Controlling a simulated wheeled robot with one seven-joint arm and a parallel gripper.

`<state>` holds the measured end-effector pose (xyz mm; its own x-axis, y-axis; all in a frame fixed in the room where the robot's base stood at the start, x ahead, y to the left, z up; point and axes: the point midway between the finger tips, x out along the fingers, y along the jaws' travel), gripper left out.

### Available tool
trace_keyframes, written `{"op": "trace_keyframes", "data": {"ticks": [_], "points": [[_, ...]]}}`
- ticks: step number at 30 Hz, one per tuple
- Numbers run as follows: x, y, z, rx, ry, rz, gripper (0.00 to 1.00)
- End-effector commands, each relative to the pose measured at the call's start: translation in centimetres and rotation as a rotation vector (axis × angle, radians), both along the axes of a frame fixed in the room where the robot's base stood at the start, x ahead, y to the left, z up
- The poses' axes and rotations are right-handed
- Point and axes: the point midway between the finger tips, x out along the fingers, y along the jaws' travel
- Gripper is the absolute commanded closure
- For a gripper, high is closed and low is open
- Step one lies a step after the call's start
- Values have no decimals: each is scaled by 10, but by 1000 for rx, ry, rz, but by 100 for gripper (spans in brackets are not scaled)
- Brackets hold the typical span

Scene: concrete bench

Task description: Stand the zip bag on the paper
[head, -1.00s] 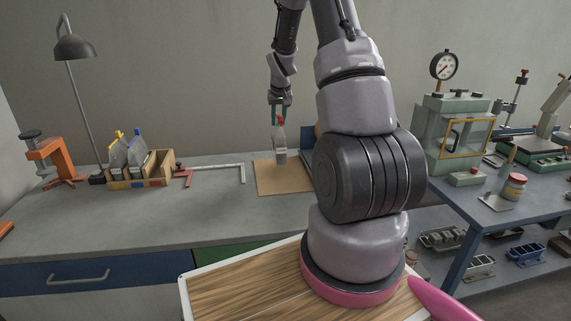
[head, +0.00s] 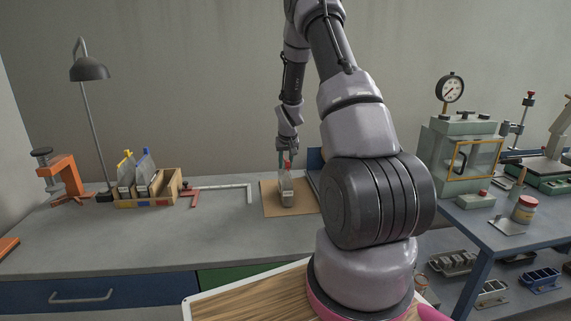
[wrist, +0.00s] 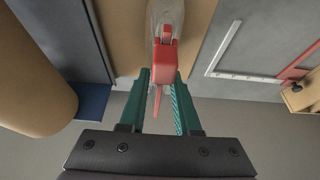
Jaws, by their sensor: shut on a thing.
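The zip bag (head: 287,192) is clear with greyish contents and a red piece at its top. It hangs upright under my gripper (head: 286,158), over the brown paper (head: 271,208) on the bench. Its lower end appears at or just above the paper; I cannot tell if it touches. In the wrist view my gripper (wrist: 163,78) has its teal fingers closed on either side of the red top of the zip bag (wrist: 165,15). The paper (wrist: 122,30) shows behind the bag there. The bag's base is hidden in that view.
A wooden box (head: 165,200) of bags stands further left, by a lamp (head: 90,70). A blue item (head: 315,160) stands close behind the paper's right side.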

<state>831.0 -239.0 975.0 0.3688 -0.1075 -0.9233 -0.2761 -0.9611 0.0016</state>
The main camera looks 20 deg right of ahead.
Motion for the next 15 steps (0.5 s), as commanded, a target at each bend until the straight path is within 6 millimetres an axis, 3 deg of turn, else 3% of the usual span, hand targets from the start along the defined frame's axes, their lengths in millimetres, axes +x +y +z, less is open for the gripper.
{"op": "trace_keyframes", "data": {"ticks": [1,2,4,15], "points": [[1,0,-1,0,-1,0,100],[0,0,-2,0,0,0,65],[0,0,-2,0,0,0,38],[0,0,2,0,0,0,38]]}}
